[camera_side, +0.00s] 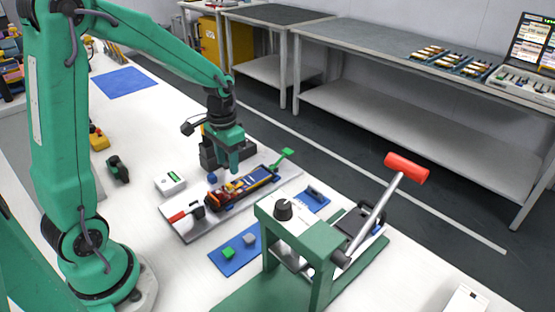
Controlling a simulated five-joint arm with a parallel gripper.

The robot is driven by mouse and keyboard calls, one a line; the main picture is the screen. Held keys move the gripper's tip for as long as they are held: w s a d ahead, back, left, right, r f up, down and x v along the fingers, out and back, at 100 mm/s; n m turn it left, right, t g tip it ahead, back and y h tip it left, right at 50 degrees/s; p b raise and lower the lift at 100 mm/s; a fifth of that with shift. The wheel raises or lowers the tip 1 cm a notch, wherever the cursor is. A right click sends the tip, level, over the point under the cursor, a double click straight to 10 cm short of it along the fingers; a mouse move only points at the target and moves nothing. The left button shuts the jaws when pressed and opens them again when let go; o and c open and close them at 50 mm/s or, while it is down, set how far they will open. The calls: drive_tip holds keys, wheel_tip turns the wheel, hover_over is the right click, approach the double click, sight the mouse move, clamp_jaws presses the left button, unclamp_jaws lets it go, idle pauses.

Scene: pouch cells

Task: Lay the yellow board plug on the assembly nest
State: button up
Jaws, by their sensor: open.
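The assembly nest (190,229) is a light grey plate carrying a long dark holder with small yellow, orange and blue parts in it. A small yellow piece (235,186) shows in the holder just below my gripper; I cannot tell for sure that it is the yellow board plug. My gripper (229,171) is open and points down, close over the middle of the holder. Nothing clearly shows between its fingers. The fingers and the dark block behind them hide part of the holder's far side.
A green press (291,221) with a red-handled lever (406,168) stands right of the nest. A blue mat (226,267) with a green block (228,253) and a grey block (249,239) lies in front. A white box (170,183) sits left.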

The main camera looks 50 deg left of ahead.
sight(230, 184)
drive_tip(key=shift+f, duration=3.4)
clamp_jaws()
drive_tip(key=shift+r, duration=0.1)
drive_tip(key=shift+r, duration=2.9)
drive_tip(key=shift+a, duration=0.15)
drive_tip(key=shift+s+a, duration=0.15)
drive_tip(key=shift+a, duration=3.9)
